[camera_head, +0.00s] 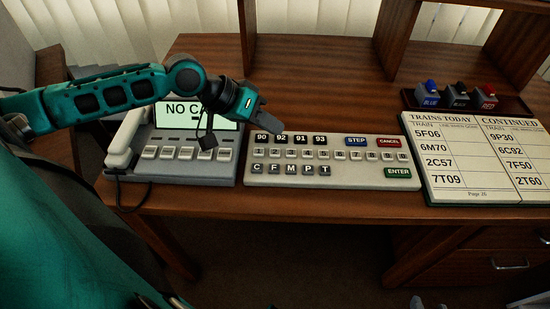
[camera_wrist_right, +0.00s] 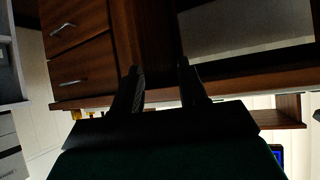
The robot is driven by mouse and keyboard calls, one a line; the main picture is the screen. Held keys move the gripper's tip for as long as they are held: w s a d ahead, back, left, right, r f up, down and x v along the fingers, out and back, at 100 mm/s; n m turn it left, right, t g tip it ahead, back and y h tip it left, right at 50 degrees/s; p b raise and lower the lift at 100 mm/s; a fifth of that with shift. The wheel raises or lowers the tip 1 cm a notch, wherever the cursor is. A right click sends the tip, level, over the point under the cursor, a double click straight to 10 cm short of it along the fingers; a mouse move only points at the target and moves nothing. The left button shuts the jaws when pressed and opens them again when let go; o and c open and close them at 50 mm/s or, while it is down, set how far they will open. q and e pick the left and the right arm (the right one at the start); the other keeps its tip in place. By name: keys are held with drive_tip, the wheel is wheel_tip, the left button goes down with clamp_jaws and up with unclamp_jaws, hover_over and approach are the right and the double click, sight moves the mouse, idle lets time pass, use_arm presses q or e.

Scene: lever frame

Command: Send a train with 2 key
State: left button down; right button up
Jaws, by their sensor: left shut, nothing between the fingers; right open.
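A light grey keypad panel (camera_head: 345,177) lies on the desk, with black keys 90 to 93 along its top. The 2 key (camera_head: 276,153) sits in the row of small white number keys below them. My left gripper (camera_head: 276,127) is shut and empty. Its tip is at the top edge of the panel near the 92 key (camera_head: 281,138), behind the 2 key in the picture. I cannot tell whether it touches. My right gripper (camera_wrist_right: 160,78) is open and empty in the right wrist view, with drawers beyond it. Its tips (camera_head: 429,303) just show at the bottom of the head view.
A grey phone unit (camera_head: 188,168) with a lit screen and handset stands left of the panel, partly behind my left arm. An open train register book (camera_head: 460,196) lies to the right. A tray of blue, black and red ink stamps (camera_head: 520,106) is behind it.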

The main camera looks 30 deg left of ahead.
sight(270, 152)
use_arm(q)
drive_tip(key=shift+f+b, duration=0.5)
drive_tip(key=shift+f, duration=0.95)
drive_tip(key=shift+f+b, duration=0.35)
drive_tip(key=shift+f, duration=0.3)
use_arm(e)
drive_tip(key=shift+w+a+y, duration=0.3)
drive_tip(key=shift+w+a, duration=0.25)
drive_tip(key=shift+w, duration=0.15)
drive_tip(key=shift+s+f, duration=0.1)
drive_tip(key=shift+f, duration=0.05)
use_arm(q)
drive_tip(key=shift+f, duration=0.2)
use_arm(e)
drive_tip(key=shift+r, duration=0.2)
use_arm(q)
drive_tip(key=shift+f, duration=0.25)
